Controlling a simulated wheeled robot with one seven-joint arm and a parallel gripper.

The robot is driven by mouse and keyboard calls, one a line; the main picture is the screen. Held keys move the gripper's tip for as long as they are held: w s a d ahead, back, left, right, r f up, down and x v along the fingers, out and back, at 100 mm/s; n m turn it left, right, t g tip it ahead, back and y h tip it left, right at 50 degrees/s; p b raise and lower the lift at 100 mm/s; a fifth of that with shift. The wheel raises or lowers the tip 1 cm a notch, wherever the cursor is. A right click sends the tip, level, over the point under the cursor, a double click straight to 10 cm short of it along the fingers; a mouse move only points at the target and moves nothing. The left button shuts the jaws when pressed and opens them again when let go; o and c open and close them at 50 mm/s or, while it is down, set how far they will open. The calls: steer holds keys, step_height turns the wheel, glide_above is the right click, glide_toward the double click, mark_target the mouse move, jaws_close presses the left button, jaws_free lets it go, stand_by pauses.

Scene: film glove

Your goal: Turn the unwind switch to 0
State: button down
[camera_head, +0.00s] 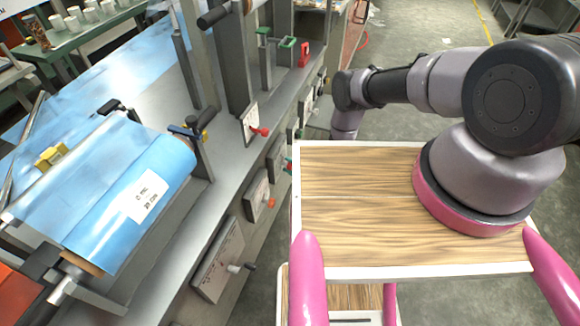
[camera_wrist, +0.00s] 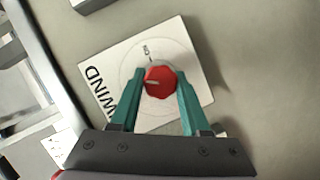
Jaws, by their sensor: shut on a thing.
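The unwind switch is a red knob (camera_wrist: 160,83) on a white square plate (camera_wrist: 190,60) in the wrist view. A small mark stands above the knob on the plate's dial ring, too small to read surely. A pale pointer line on the knob's face points roughly left. My gripper (camera_wrist: 160,95) has its two teal fingers on either side of the knob, shut on it. In the head view the gripper is mostly hidden behind the wooden board, near the machine's side.
In the head view the machine's side carries other controls, including a red knob (camera_head: 260,131), another red knob (camera_head: 270,203) and a lever (camera_head: 240,268). A blue film roll (camera_head: 130,195) lies at left. My wooden-topped base is beside the machine. Floor (camera_head: 430,40) is clear behind my arm.

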stand_by(0.3)
steer(key=shift+c, duration=1.9)
jaws_free()
steer(key=v, duration=1.1)
